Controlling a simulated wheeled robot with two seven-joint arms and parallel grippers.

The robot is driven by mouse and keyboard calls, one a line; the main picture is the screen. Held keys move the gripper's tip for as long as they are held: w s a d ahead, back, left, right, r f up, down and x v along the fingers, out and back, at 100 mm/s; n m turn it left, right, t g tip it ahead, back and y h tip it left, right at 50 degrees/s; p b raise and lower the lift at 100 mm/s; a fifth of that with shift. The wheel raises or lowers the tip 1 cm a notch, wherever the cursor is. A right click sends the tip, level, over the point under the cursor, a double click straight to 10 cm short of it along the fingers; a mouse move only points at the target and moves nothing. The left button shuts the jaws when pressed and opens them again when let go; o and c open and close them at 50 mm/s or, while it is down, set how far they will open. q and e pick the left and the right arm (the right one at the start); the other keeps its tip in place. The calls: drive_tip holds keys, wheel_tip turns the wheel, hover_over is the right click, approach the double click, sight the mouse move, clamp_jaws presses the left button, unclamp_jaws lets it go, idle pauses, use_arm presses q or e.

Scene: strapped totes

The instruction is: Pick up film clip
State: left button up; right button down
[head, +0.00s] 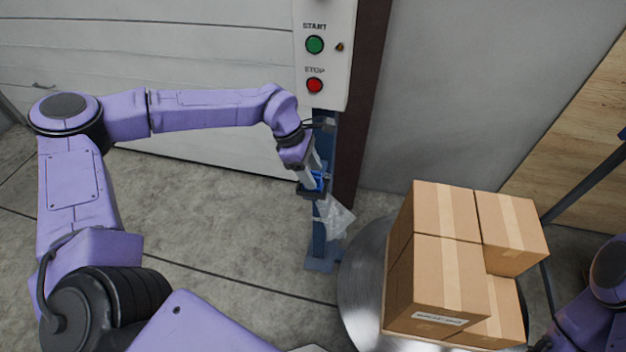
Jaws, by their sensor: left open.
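A small blue piece, which looks like the film clip (316,183), is on the blue post below the control panel. A crumpled piece of clear film (338,219) hangs below it. My left gripper (314,176) is open, with its fingers pointing down at the clip and partly covering it. I cannot tell whether the fingers touch the clip or stand on both sides of it. My right gripper is out of view; only part of my right arm shows at the lower right edge.
A white control panel (324,55) with a green START and a red STOP button stands above on the blue post (320,245). Stacked cardboard boxes (440,270) stand on a round metal turntable (362,290) at the right. The floor left of the post is clear.

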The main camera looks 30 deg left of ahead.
use_arm(q)
drive_tip(key=shift+x, duration=0.8)
drive_tip(key=shift+a, duration=0.1)
clamp_jaws()
drive_tip(key=shift+r, duration=0.15)
